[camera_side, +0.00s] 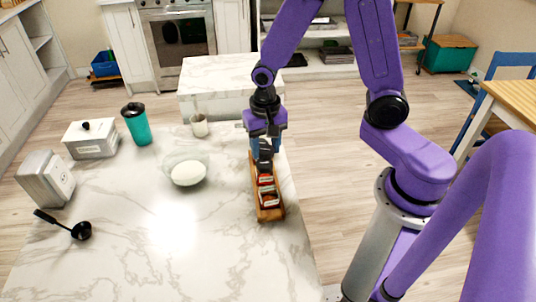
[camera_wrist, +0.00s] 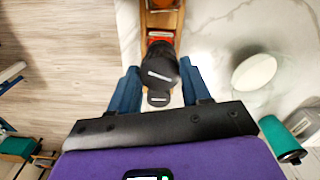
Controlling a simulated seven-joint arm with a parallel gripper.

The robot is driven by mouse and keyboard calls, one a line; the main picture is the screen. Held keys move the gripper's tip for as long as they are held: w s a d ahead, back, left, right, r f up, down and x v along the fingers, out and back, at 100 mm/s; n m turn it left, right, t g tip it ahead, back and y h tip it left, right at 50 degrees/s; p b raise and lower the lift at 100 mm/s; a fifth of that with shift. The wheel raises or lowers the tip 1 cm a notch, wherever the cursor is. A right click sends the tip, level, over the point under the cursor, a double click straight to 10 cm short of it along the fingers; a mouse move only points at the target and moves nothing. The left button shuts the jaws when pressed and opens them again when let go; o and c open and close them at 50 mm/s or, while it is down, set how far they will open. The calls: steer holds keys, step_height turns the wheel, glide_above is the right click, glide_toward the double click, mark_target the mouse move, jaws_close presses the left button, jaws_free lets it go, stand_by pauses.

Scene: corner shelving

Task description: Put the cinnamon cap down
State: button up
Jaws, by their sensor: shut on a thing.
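My gripper (camera_wrist: 158,72) points down over the wooden spice rack (camera_wrist: 166,22). In the side view my gripper (camera_side: 264,147) is at the rack's far end. Its two blue fingers are shut on a round black cap (camera_wrist: 161,66) with a white label, taken to be the cinnamon cap; the lettering is too small to read. A second black labelled cap (camera_wrist: 158,98) shows just below it in the wrist view. Jars with red and white labels (camera_side: 266,188) stand in the near part of the rack (camera_side: 270,214). Whether the held cap touches a jar is hidden.
The rack stands near the marble counter's right edge. To its left are a glass bowl of white contents (camera_side: 187,173), a glass cup (camera_side: 199,126), a teal tumbler (camera_side: 137,126), a white box (camera_side: 90,140) and a black ladle (camera_side: 80,231). The counter's front middle is clear.

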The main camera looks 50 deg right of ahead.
steer(key=w+d+n, duration=0.1)
steer(key=n, duration=0.1)
steer(key=w+d+n, duration=0.1)
steer(key=d+n, duration=0.1)
steer(key=w+d+r+n, duration=0.1)
steer(key=d+n, duration=0.1)
steer(key=shift+a+n, duration=0.1)
steer(key=shift+n, duration=0.2)
steer(key=s+a+n, duration=0.8)
steer(key=a, duration=0.6)
steer(key=s+a+n, duration=0.7)
steer(key=s+a, duration=0.2)
steer(key=a, duration=0.5)
glide_above(193, 295)
steer(key=d, duration=0.1)
steer(key=shift+n, duration=0.3)
steer(key=f, duration=0.9)
steer(key=shift+s+f, duration=0.1)
steer(key=shift+s, duration=0.25)
steer(key=shift+w+a+f, duration=0.3)
steer(key=shift+a+f, duration=0.15)
steer(key=shift+f, duration=0.2)
steer(key=shift+a+f, duration=0.1)
steer(key=shift+f, duration=1.5)
steer(key=shift+f, duration=0.1)
